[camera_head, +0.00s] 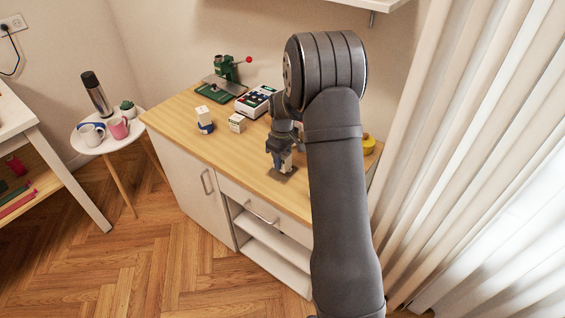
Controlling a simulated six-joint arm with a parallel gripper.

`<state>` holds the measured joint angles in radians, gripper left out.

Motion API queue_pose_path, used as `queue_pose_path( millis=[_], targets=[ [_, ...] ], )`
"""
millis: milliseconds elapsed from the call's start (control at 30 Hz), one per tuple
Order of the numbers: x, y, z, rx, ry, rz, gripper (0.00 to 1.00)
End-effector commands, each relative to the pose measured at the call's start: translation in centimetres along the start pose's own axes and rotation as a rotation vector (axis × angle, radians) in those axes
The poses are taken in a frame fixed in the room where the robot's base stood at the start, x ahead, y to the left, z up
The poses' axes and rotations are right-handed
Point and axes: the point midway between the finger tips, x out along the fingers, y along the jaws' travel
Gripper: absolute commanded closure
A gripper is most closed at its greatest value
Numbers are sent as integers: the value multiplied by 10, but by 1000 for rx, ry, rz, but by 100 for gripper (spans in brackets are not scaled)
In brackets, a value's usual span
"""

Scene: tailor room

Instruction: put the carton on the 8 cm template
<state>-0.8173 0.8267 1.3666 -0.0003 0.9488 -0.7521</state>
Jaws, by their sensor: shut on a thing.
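My gripper (284,165) is low over the right part of the wooden worktop, shut on a small pale thing that I take to be the carton (287,162). The fingers hide most of it, so its shape and markings do not show clearly. A flat dark grey square, which looks like the 8 cm template (284,176), lies on the worktop directly under my gripper. I cannot tell whether the held thing touches the square or is just above it.
On the worktop (230,155) stand a white box (237,122), a white and blue container (204,119), a box-shaped device (254,102) and a green machine (222,84). A yellow item (368,144) is right of my arm. The front left worktop is clear.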

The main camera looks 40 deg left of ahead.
Motion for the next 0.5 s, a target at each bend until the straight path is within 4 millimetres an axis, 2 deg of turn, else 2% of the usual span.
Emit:
queue_pose_path(
  millis=[100, 467, 500],
  targets=[
    [17, 0, 0, 0, -1, -1, 86],
    [21, 0, 0, 0, 1, 1, 86],
    [21, 0, 0, 0, 1, 1, 60]
  ],
)
